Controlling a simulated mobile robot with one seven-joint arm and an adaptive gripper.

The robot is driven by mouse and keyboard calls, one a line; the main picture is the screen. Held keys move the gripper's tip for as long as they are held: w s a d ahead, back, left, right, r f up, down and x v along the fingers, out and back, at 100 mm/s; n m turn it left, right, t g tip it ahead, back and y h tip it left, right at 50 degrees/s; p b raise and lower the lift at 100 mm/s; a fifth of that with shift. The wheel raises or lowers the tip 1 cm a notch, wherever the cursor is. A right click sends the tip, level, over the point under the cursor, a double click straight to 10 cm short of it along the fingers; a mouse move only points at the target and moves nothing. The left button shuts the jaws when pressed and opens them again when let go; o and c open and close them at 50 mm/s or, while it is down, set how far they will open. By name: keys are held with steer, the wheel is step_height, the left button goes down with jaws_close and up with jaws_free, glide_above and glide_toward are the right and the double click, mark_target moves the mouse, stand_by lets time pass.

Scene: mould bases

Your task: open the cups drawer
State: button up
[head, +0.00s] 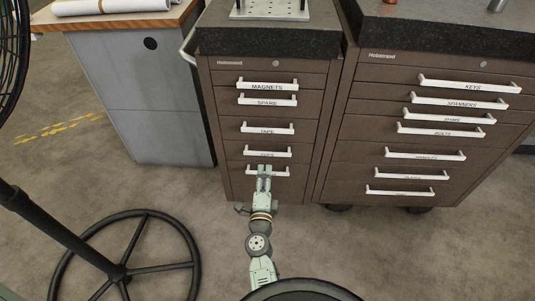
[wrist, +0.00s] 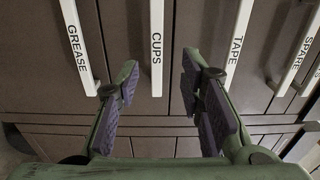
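The cups drawer has a white bar handle (wrist: 157,50) marked CUPS, which lies between my fingers in the wrist view. In the head view this handle (head: 267,154) is the second from the bottom on the left brown cabinet, and its label is hard to read. The drawer looks shut, flush with its neighbours. My gripper (wrist: 160,75) is open and empty, with one finger on each side of the handle's near end and a gap on both sides. In the head view my gripper (head: 264,168) covers part of the lowest handle. The depth between fingertips and handle is unclear.
The GREASE handle (wrist: 80,45) is left of my fingers and the TAPE handle (wrist: 238,40) is right, close to the right finger. A second cabinet (head: 420,145) adjoins on the right. A black round stand base (head: 135,272) is at lower left. Floor (head: 400,250) in front is clear.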

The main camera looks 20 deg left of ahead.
mark_target(267, 155)
steer(key=x, duration=1)
steer(key=shift+w+d+f, duration=0.1)
steer(key=shift+w+f, duration=0.15)
jaws_close()
stand_by(0.5)
